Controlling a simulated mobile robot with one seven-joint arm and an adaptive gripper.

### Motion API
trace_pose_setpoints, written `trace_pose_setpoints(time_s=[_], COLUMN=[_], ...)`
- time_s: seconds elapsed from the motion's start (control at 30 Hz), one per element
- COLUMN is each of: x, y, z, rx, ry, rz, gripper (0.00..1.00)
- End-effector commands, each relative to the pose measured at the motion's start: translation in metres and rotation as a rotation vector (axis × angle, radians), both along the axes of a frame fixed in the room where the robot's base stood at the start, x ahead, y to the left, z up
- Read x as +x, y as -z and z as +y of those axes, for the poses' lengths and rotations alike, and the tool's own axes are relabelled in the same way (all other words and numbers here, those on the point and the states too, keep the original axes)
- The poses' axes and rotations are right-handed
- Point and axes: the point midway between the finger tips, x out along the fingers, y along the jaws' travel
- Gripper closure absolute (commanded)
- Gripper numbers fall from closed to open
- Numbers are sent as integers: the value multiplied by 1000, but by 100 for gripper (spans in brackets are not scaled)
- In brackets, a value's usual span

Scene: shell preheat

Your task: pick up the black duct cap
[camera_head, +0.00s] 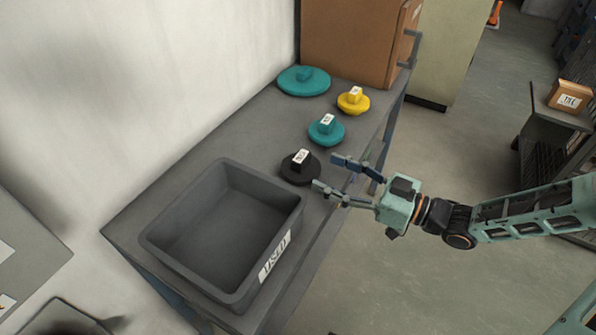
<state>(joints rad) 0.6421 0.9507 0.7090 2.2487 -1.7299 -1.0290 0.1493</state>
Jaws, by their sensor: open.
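The black duct cap (298,173) is a small dark disc with a labelled block handle on top. It sits on the grey bench, right beside the upper right corner of the grey bin. My gripper (324,173) is open, its two fingers spread and pointing left toward the cap. The fingertips are just right of the cap in the picture, with nothing between them. I cannot tell their exact height or whether they touch the cap.
A grey bin (154,240) labelled "USED" stands at the bench's near end. A small teal cap (326,134), a yellow cap (352,105) and a larger teal cap (290,84) lie behind. A brown box (345,40) stands at the far end. Bare bench (235,135) shows along the wall.

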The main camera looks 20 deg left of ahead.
Motion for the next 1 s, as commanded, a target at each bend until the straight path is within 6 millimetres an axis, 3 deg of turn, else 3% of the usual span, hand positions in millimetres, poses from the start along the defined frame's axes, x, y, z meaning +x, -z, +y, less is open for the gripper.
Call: trace_pose_setpoints(time_s=[0.6, 0.9, 1.0], x=[7, 8, 8], y=[1, 1, 1], z=[74, 80, 80], rx=[-2, -3, -3], ry=[1, 4, 3], rz=[-1, -2, -2], gripper=[44, 44, 52])
